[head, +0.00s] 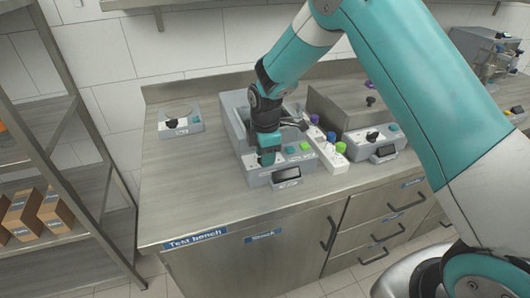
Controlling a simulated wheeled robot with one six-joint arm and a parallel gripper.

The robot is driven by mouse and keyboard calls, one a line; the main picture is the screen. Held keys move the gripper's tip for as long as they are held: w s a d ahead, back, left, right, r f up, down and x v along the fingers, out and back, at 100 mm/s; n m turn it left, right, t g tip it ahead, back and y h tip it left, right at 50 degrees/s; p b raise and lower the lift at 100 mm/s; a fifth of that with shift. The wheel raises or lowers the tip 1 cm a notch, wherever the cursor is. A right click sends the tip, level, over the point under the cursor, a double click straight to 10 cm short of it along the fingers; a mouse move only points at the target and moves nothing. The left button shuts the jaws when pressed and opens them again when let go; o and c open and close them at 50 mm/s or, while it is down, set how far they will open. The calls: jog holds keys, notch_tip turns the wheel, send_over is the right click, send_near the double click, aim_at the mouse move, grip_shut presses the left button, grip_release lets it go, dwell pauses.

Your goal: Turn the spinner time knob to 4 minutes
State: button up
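My gripper (267,157) points down over the front panel of a grey open-topped machine (232,118) in the middle of the bench. I cannot tell whether its fingers touch the panel or are around a knob. The fingers are too small and hidden to show whether they are open or shut. The panel has a teal button (290,150), a green button (305,146) and a dark display (286,173). Any time knob on it is hidden behind my gripper. The display's reading and the panel markings are not legible, so I cannot confirm that this is the spinner.
A small device with a dark knob (172,123) stands at the left. Another device with a black knob (372,137) and display stands at the right. A white rack with coloured caps (318,137) sits between the machines. The bench's front left (190,195) is clear.

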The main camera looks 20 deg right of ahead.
grip_shut()
